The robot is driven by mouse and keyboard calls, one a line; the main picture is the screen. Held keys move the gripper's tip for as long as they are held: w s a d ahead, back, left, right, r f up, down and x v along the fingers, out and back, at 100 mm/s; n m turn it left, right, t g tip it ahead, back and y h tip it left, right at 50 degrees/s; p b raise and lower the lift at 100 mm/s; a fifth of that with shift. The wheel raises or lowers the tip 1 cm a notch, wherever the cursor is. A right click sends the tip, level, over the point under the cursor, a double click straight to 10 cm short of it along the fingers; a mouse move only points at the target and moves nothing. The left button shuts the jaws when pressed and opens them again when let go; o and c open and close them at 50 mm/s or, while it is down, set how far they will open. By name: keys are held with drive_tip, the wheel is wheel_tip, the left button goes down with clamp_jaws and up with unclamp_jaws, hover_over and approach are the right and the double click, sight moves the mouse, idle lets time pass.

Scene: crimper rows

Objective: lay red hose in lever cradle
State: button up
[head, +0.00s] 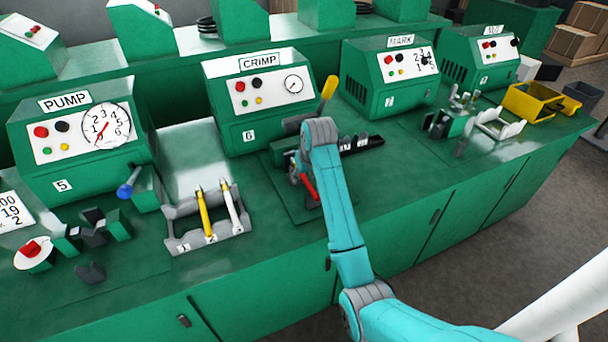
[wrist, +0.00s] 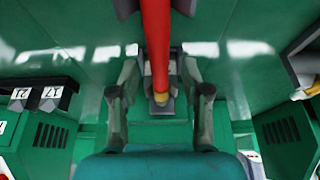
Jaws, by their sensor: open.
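The red hose (head: 309,187) shows as a short slanted piece beside my arm, on the dark plate in front of the CRIMP machine (head: 255,108). In the wrist view the red hose (wrist: 155,40) runs down from the top edge to a yellow end, with a grey block (wrist: 161,106) close by it. My gripper (wrist: 160,84) is open, with one finger on each side of the hose; I cannot tell whether they touch it. In the head view my arm mostly hides the gripper. A yellow-handled lever (head: 328,88) rises at the CRIMP machine; its cradle cannot be made out clearly.
A grey rack (head: 178,246) holds a yellow and a white hose to the left. The PUMP machine (head: 75,128) with a blue-knobbed lever stands farther left, the MARK machine (head: 390,78) to the right. A yellow bin (head: 535,102) is at far right. The bench front is mostly clear.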

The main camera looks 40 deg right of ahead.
drive_tip(key=v, duration=0.7)
drive_tip(key=shift+s+r, duration=0.15)
drive_tip(key=shift+r, duration=0.05)
idle(0.4)
